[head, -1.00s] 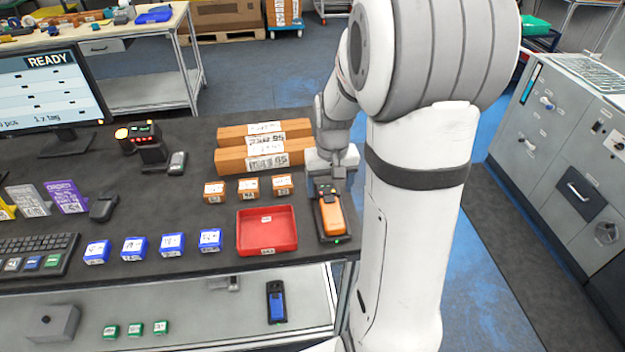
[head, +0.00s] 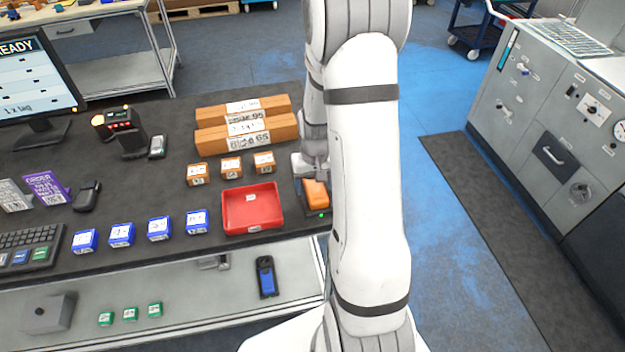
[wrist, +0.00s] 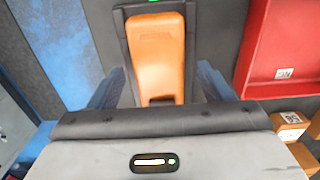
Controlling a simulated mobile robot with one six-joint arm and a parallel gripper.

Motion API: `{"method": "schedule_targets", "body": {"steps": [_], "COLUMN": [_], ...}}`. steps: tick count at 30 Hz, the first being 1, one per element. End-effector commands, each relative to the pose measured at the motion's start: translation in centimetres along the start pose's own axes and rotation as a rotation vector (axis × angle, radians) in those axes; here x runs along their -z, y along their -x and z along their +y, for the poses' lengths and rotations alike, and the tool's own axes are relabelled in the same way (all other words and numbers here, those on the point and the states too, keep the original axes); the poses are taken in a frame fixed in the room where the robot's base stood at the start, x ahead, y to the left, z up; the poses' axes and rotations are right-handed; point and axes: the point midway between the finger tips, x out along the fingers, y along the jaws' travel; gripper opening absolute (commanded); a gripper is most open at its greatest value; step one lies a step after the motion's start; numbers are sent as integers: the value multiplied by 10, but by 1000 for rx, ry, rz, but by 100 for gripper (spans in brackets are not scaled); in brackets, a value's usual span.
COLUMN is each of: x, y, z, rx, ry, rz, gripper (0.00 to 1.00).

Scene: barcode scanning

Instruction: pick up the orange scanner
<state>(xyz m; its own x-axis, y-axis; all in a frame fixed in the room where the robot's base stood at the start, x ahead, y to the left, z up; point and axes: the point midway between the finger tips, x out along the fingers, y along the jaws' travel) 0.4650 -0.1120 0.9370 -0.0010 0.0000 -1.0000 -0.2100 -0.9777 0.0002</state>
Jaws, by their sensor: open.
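The orange scanner (head: 316,193) lies in its dark cradle (head: 320,210) at the right end of the dark table. A small green light shows at the cradle's front end. In the wrist view the scanner (wrist: 157,58) lies between the two fingers of my gripper (wrist: 158,88), with a gap on each side. My gripper is open and holds nothing. In the head view my gripper (head: 313,172) is low over the scanner's rear part, and my arm hides some of it.
A red tray (head: 229,226) stands just left of the cradle. Small orange boxes (head: 231,167) and long orange boxes (head: 245,133) lie behind it. Blue boxes (head: 159,229) line the front left. A blue device (head: 265,278) lies on the lower shelf. The table's right edge is close by.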

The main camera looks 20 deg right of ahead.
Motion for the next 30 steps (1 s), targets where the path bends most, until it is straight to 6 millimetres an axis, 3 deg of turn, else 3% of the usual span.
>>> {"method": "schedule_targets", "body": {"steps": [5, 25, 30], "x": [0, 0, 0], "y": [0, 0, 1], "z": [0, 0, 0], "rx": [0, 0, 0], "ry": [0, 0, 0], "rz": [0, 1, 1], "gripper": [73, 18, 17]}}
